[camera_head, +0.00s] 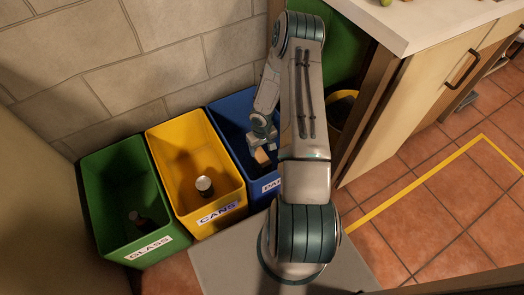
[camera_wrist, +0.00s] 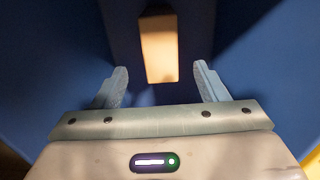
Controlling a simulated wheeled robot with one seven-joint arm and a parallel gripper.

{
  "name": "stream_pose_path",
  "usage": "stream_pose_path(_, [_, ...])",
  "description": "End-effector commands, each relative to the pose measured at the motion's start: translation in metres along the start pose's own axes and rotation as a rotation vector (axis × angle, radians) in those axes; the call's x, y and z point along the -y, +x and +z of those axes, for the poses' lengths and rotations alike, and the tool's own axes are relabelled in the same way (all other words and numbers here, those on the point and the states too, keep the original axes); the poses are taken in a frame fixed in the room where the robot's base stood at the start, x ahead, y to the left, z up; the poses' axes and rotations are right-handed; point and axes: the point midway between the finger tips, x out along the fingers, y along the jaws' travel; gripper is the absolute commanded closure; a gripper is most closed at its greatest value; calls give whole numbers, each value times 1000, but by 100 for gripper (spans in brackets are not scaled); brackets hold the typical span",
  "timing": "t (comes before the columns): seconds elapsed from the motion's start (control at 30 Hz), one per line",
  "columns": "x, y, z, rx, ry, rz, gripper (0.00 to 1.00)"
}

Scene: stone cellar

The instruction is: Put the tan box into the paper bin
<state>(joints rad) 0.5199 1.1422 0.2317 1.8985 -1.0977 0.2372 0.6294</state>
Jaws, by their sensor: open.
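The tan box (camera_head: 262,157) shows within the opening of the blue bin (camera_head: 226,116), whose partly covered label begins "PA". My gripper (camera_head: 262,146) is over this bin, pointing down, with the box just below its fingers. In the wrist view my gripper (camera_wrist: 161,68) is open, with a clear gap between each finger and the tan box (camera_wrist: 159,50). The box lies beyond the fingertips, centred between them, with blue bin walls (camera_wrist: 50,60) around. I cannot tell whether the box rests on the bin floor.
A yellow bin labelled CANS (camera_head: 168,160) holds a can (camera_head: 204,185). A green bin labelled GLASS (camera_head: 100,190) holds a dark bottle (camera_head: 140,219). A stone wall (camera_head: 150,50) stands behind them. A counter (camera_head: 425,18) with a cabinet is at the right; the tiled floor (camera_head: 440,230) is open.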

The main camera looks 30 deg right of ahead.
Motion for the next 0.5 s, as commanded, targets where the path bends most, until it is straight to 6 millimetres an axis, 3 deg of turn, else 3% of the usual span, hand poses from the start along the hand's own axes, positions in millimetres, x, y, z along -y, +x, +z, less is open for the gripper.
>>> stream_pose_path(0.03, [0,-18,0,-1,0,0,33])
stream_pose_path(0.2, [0,-49,0,0,1,0,33])
stream_pose_path(0.5, [-1,-78,-1,1,-4,15,33])
